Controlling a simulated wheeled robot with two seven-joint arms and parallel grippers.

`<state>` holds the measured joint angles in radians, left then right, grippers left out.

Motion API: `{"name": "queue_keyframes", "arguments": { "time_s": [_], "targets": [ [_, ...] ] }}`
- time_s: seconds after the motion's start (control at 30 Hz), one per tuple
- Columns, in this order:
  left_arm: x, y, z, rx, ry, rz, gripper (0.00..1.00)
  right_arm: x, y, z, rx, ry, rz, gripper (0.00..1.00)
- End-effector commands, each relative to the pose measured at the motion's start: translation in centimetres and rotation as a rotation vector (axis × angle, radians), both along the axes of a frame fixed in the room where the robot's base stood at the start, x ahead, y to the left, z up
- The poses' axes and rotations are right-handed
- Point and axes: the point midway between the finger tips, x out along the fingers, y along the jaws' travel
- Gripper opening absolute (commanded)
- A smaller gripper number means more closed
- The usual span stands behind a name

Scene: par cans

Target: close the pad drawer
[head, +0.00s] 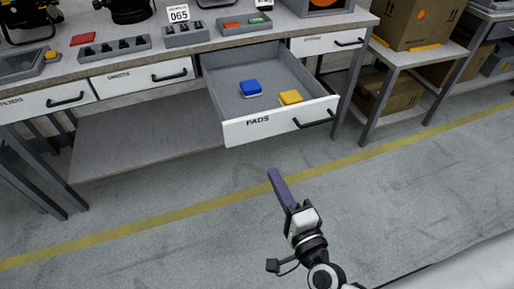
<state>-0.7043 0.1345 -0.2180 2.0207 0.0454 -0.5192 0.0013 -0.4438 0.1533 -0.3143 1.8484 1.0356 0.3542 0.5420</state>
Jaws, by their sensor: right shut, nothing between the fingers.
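The pad drawer (218,85), labelled PADS on its white front, is pulled well out from under the workbench. A blue pad (251,88) and a yellow pad (290,97) lie inside it, apart from each other. A dark bar handle (314,119) is on the right part of the drawer front. My right gripper (273,174) is shut and empty, with its purple fingers pointing up toward the drawer. It is in front of the drawer front and below it in the picture, not touching it. My left gripper is not in view.
The workbench (236,45) carries trays and a sign reading 065. Other labelled drawers, such as the one at left (142,76), look shut. A side table (415,57) with cardboard boxes (418,22) stands at right. The floor (180,235) before the drawer is clear, with a yellow line.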

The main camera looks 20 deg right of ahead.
Motion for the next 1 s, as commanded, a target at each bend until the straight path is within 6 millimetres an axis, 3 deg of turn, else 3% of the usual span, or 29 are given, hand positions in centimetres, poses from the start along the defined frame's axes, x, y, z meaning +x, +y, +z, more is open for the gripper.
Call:
{"name": "queue_keyframes", "arguments": {
  "time_s": [0.17, 0.5, 0.7, 1.0],
  "targets": [
    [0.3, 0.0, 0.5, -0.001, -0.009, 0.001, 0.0, 2.0, -0.2, 0.3, 0.028, -0.008, -0.015, 0.0],
    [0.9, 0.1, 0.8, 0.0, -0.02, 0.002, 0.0, 9.1, 0.1, 0.2, 0.024, -0.007, -0.013, 0.0],
    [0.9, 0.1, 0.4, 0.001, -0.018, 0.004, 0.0, 12.4, 0.2, 0.2, 0.023, -0.005, -0.012, 0.0],
    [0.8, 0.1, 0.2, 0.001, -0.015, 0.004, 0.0, 14.0, 0.3, 0.1, 0.021, -0.003, -0.012, 0.0]
  ]
}}
